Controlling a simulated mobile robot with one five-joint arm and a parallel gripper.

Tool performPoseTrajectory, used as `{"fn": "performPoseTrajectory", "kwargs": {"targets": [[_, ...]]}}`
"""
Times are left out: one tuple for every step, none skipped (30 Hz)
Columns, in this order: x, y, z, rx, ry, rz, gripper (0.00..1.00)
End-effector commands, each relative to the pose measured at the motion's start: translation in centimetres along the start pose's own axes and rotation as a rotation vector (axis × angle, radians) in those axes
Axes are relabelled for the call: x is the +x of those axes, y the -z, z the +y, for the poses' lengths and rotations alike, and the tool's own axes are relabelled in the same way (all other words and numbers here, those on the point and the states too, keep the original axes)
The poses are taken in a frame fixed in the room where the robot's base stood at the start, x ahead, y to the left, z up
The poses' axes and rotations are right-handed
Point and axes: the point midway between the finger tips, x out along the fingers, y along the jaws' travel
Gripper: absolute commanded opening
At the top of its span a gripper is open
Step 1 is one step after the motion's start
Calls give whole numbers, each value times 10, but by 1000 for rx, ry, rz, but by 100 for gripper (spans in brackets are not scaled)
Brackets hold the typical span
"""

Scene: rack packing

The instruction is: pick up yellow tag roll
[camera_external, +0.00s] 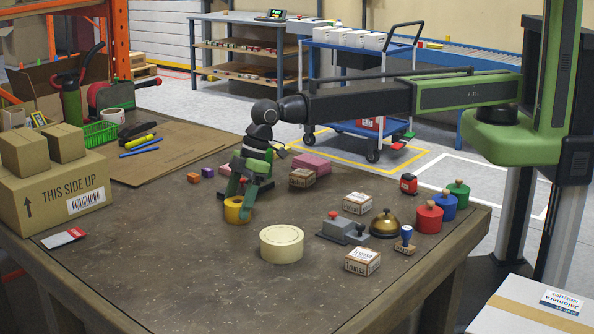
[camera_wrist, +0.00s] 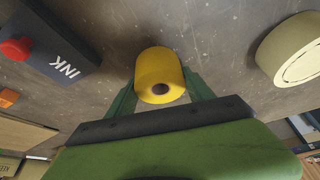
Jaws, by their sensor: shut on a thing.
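The yellow tag roll (camera_external: 235,209) is a small yellow cylinder with a dark core hole, near the middle of the table in the external view. It also shows in the wrist view (camera_wrist: 158,70), between the two green fingers. My gripper (camera_external: 237,203) reaches down to it, with a finger on either side. In the wrist view my gripper (camera_wrist: 159,82) is shut on the roll. I cannot tell whether the roll is clear of the table.
A cream tape roll (camera_external: 282,243) lies to the right of my gripper. A dark ink box (camera_wrist: 50,52) with a red knob is close by in the wrist view. Stamps, a brass bell (camera_external: 384,223) and small boxes stand further right.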

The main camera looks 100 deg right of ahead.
Motion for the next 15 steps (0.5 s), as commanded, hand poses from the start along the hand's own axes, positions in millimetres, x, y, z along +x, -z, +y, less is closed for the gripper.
{"fn": "performPoseTrajectory", "kwargs": {"targets": [[0, 0, 0, 0, 0, 0, 24], [0, 0, 0, 0, 0, 0, 20], [0, 0, 0, 0, 0, 0, 20], [0, 0, 0, 0, 0, 0, 20], [0, 0, 0, 0, 0, 0, 20], [0, 0, 0, 0, 0, 0, 20], [0, 0, 0, 0, 0, 0, 20], [0, 0, 0, 0, 0, 0, 20], [-1, 0, 0, 0, 0, 0, 20], [-2, 1, 0, 0, 0, 0, 20], [-4, 2, 0, 0, 0, 0, 20], [-7, 3, 0, 0, 0, 0, 20], [-9, 4, 0, 0, 0, 0, 20], [-12, 5, 0, 0, 0, 0, 20], [-17, 7, 0, 0, 0, 0, 20]]}}
